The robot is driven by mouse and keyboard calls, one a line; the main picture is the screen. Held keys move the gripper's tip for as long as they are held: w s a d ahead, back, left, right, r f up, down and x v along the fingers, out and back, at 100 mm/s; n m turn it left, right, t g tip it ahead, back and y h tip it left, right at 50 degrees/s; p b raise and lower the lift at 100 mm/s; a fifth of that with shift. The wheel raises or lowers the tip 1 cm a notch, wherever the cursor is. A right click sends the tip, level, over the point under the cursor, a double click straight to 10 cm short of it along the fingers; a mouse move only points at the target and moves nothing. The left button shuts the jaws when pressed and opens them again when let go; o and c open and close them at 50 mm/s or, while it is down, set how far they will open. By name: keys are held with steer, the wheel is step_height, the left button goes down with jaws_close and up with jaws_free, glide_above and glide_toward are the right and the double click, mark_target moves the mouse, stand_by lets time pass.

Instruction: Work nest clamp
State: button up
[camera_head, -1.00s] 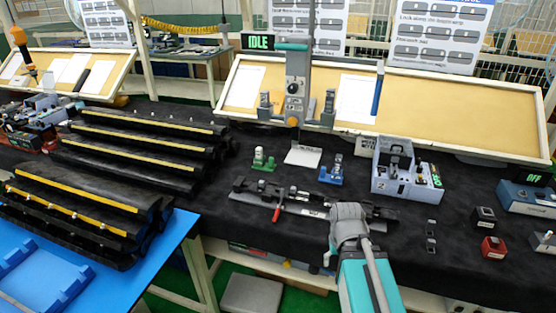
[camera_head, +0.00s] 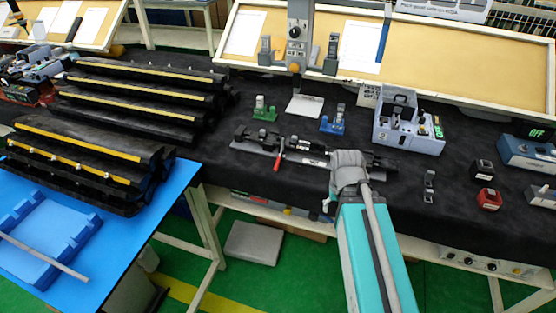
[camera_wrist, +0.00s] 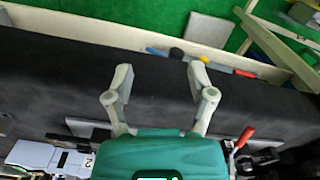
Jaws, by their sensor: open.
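The work nest (camera_head: 300,152) is a long dark fixture lying on the black-covered bench in the head view. Its clamp has a red handle (camera_head: 278,160) that points towards the bench's front edge. In the wrist view the red handle (camera_wrist: 245,137) shows to the right of my gripper (camera_wrist: 160,73). My gripper's two grey fingers are wide apart with nothing between them, over black cloth. In the head view my gripper (camera_head: 340,185) is at the right part of the nest and hides some of it; the fingers are mostly hidden there.
Green and blue small fixtures (camera_head: 264,110) (camera_head: 333,122) and a grey-blue tester (camera_head: 408,125) stand behind the nest. Small blocks (camera_head: 483,170) sit to the right. Black racks (camera_head: 90,160) and a blue table (camera_head: 120,235) with a grey strip (camera_head: 45,258) are at left.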

stand_by(0.3)
steer(key=shift+c, duration=0.7)
steer(key=shift+w+a, duration=0.1)
steer(key=shift+w, duration=0.1)
steer(key=shift+c, duration=0.2)
steer(key=w+a+r+t+y+p, duration=0.1)
steer(key=w+a+r+y, duration=0.1)
steer(key=w, duration=0.4)
steer(key=w+a+r+m+t+y+p, duration=0.1)
steer(key=w+a+r+t, duration=0.1)
steer(key=w+a, duration=0.3)
steer(key=w+a+r+m+t+y+p, duration=0.1)
steer(key=w+a+r+t+y+p, duration=0.1)
steer(key=w+a+r, duration=0.2)
steer(key=w, duration=0.3)
steer(key=shift+y, duration=0.3)
steer(key=shift+a+f, duration=0.1)
steer(key=shift+f, duration=0.1)
steer(key=b, duration=0.5)
glide_toward(280, 158)
step_height(280, 158, down, 2)
steer(key=a, duration=0.1)
steer(key=b+x, duration=0.2)
steer(key=x, duration=0.1)
steer(key=b+x, duration=0.4)
steer(key=x, duration=0.1)
steer(key=shift+w+a+f, duration=0.1)
steer(key=shift+w+f, duration=0.05)
steer(key=shift+w, duration=0.35)
